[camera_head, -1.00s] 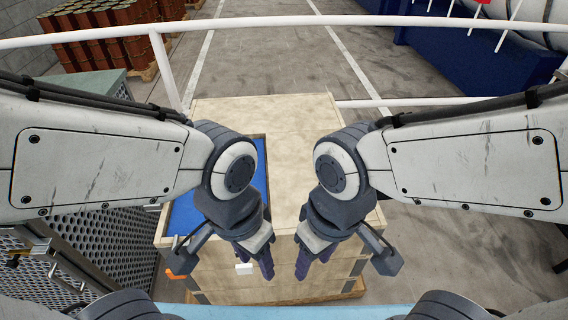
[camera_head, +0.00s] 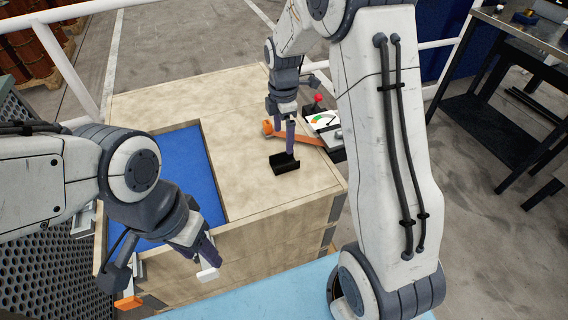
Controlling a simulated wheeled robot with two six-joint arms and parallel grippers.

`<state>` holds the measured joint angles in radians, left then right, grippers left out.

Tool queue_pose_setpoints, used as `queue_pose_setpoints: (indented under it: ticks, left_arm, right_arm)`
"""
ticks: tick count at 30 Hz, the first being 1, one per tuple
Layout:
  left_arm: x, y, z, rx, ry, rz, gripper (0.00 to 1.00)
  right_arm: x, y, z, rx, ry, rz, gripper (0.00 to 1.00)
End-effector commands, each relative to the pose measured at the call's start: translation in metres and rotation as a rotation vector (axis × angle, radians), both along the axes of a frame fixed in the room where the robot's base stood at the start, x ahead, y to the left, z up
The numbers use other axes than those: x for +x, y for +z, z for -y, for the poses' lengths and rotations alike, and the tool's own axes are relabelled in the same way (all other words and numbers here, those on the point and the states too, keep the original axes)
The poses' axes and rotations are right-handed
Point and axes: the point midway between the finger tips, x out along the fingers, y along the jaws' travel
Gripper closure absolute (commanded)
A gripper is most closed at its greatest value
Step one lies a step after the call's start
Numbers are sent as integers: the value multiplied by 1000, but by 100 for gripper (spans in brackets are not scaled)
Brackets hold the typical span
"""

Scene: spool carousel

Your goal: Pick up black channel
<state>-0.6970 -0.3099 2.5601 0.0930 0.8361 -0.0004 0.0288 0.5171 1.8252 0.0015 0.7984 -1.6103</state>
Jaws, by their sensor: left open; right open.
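The black channel (camera_head: 282,165) is a small dark U-shaped piece on the light wooden top of the crate, right of the blue recess, in the head view. My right gripper (camera_head: 287,148) points down at it, with its purple fingers at the channel's upper edge. It is open; whether the fingers straddle a wall of the channel or touch it, I cannot tell. My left gripper (camera_head: 210,258) is open and empty at the crate's front left, in front of the blue recess and well away from the channel.
The wooden crate (camera_head: 245,140) has a blue-lined recess (camera_head: 165,185) at left. White rails run behind, and a dark workbench (camera_head: 500,80) stands at right.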

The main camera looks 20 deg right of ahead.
Motion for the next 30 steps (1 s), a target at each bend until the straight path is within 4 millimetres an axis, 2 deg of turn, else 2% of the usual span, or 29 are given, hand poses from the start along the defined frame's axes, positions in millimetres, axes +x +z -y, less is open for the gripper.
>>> queue_pose_setpoints:
  ticks: [3, 9, 16, 24, 30]
  left_arm:
    - [0, -2, 0, 0, 0, 0, 50]
    - [0, -1, 0, 0, 0, 0, 50]
    - [0, 0, 0, 0, 0, 0, 50]
    - [0, 3, 0, 0, 0, 0, 50]
    - [0, 3, 0, 0, 0, 0, 50]
  right_arm:
    - [4, -18, 9, -1, 26, -4, 0]
    - [3, -47, 10, -1, 26, -4, 0]
    - [4, -65, 9, -1, 25, -4, 0]
    - [6, -104, 7, -1, 25, -4, 0]
    - [6, -110, 7, -1, 25, 0, 0]
